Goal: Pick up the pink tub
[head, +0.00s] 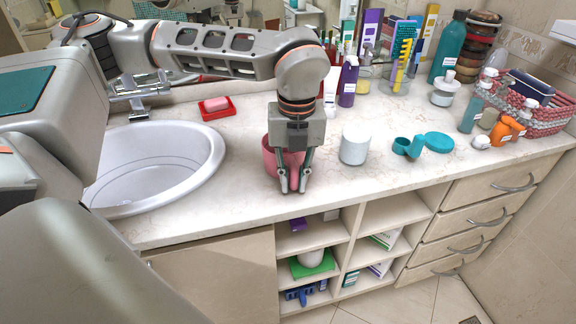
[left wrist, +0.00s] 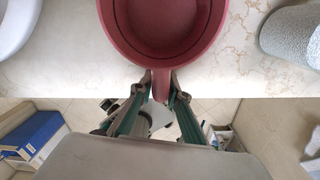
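The pink tub (head: 269,160) stands on the counter right of the sink, partly hidden behind my left gripper. In the left wrist view the round tub (left wrist: 165,45) is seen from above, open and empty, with a short handle pointing toward the gripper. My left gripper (head: 293,188) points down at the counter's front side. Its two fingertips (left wrist: 160,88) sit on either side of the handle and appear to touch it, with the handle between them. My right gripper is not in view.
A white ribbed jar (head: 354,147) stands just right of the tub. Teal cups and a lid (head: 438,142) lie further right. A red soap dish (head: 217,112) is behind, near the sink (head: 150,165). Bottles crowd the back. The counter's front edge is close to the gripper.

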